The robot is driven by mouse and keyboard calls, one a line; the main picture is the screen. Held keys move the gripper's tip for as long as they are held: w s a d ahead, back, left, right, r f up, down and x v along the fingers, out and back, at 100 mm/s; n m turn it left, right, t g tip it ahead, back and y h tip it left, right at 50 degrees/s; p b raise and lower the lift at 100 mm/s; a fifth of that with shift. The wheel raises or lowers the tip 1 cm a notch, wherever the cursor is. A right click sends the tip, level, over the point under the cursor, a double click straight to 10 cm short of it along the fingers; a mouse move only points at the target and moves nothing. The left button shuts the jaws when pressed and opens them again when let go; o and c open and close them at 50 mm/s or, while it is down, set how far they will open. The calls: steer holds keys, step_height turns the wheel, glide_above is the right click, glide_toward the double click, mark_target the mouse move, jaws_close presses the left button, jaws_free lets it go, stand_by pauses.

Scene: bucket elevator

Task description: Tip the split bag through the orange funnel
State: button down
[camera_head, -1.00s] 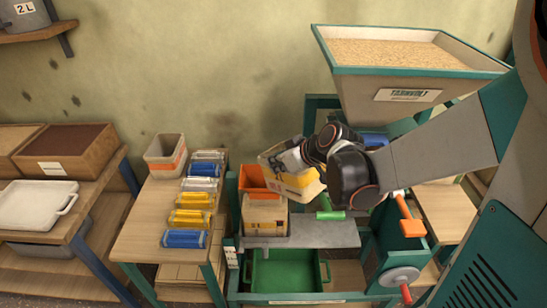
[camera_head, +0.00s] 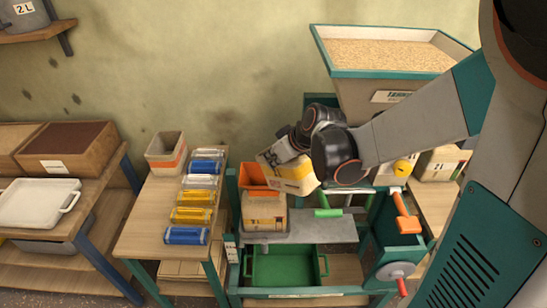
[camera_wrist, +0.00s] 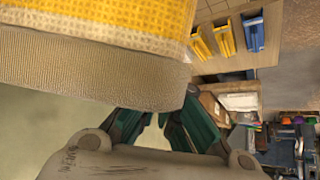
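My gripper (camera_head: 286,146) is shut on a white-and-yellow bag (camera_head: 290,175), which hangs tilted above and to the right of the orange funnel (camera_head: 259,184). In the wrist view the held bag (camera_wrist: 95,50) fills the upper left, with a yellow woven band and a tan edge. It hides the tips of my green fingers (camera_wrist: 165,125). The funnel sits on top of a tan container (camera_head: 264,212) with a yellow band. I cannot tell whether the bag touches the funnel, and no pouring stream is visible.
A table at left holds yellow, blue and clear packs (camera_head: 192,215) and a square pot (camera_head: 167,150). A green tray (camera_head: 283,266) lies below the grey shelf (camera_head: 322,230). A grain-filled hopper (camera_head: 390,70) stands behind. An orange-handled lever (camera_head: 407,212) stands at right.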

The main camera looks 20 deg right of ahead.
mark_target(257, 156)
steer(key=shift+w+a+r+g+h+p, duration=0.2)
steer(key=shift+w+g+h+p, duration=0.3)
steer(key=shift+g+p, duration=0.5)
steer(key=shift+w+a+f+g+h+p, duration=0.25)
steer(key=shift+w+g+h+p, duration=0.2)
steer(key=shift+g, duration=0.45)
steer(key=shift+w+a+f+g+h+b, duration=0.3)
steer(key=shift+w+f+g+h+b, duration=0.2)
steer(key=shift+g, duration=0.35)
steer(key=shift+w+a+f+g+h+b, duration=0.3)
steer(key=shift+w+f+g+h, duration=0.25)
steer(key=shift+g, duration=0.3)
steer(key=shift+w+a+r+g+h+b, duration=0.15)
steer(key=shift+w+a+g+h, duration=0.1)
steer(key=shift+w+g, duration=0.3)
steer(key=shift+w+a+r+g+h+b, duration=0.15)
steer(key=shift+w+g+h, duration=0.2)
steer(key=shift+g, duration=0.3)
steer(key=shift+w+a+g+h+b, duration=0.1)
steer(key=shift+w+a+g+h, duration=0.1)
steer(key=shift+w+g, duration=0.35)
